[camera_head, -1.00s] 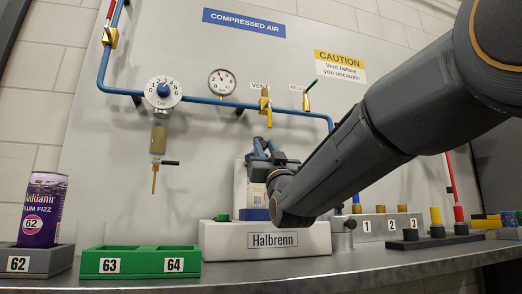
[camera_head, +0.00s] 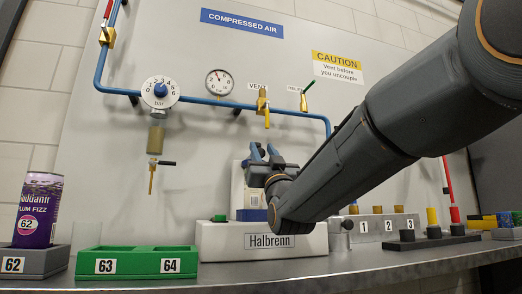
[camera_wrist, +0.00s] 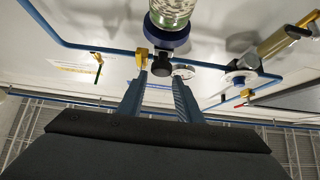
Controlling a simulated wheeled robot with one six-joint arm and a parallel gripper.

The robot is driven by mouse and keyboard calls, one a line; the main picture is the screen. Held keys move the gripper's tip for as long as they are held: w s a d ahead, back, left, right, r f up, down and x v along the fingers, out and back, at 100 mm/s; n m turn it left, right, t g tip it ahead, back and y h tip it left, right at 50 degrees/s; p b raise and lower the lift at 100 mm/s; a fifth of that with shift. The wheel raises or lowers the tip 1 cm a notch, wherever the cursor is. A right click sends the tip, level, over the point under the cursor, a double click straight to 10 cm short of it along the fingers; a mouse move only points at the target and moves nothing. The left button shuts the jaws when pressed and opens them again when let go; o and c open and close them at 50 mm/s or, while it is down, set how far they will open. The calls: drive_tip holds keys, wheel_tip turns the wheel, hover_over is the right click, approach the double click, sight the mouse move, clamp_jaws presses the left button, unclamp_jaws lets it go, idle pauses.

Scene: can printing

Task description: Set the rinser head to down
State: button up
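My gripper (camera_head: 264,152) is in front of the wall panel, above the white Halbrenn machine (camera_head: 218,240). In the wrist view its two blue fingers (camera_wrist: 161,82) point up and stand apart. A black knob (camera_wrist: 162,71) shows between the fingertips; I cannot tell whether they touch it. Above the knob are a blue collar (camera_wrist: 167,41) and a clear glass-like vessel (camera_wrist: 172,10), cut off by the frame edge. I cannot tell for sure which part is the rinser head. My arm hides part of the machine in the head view.
A purple can (camera_head: 40,208) stands in the grey holder 62 (camera_head: 38,264) at left. Next to it is the green holder 63/64 (camera_head: 135,264). A blue air pipe (camera_head: 205,101) with a gauge (camera_head: 219,82) and valves runs behind. A block with ports 1 to 3 (camera_head: 376,227) is at right.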

drive_tip(key=v, duration=0.6)
drive_tip(key=shift+f+p, duration=0.3)
drive_tip(key=shift+p, duration=0.15)
drive_tip(key=shift+s, duration=0.15)
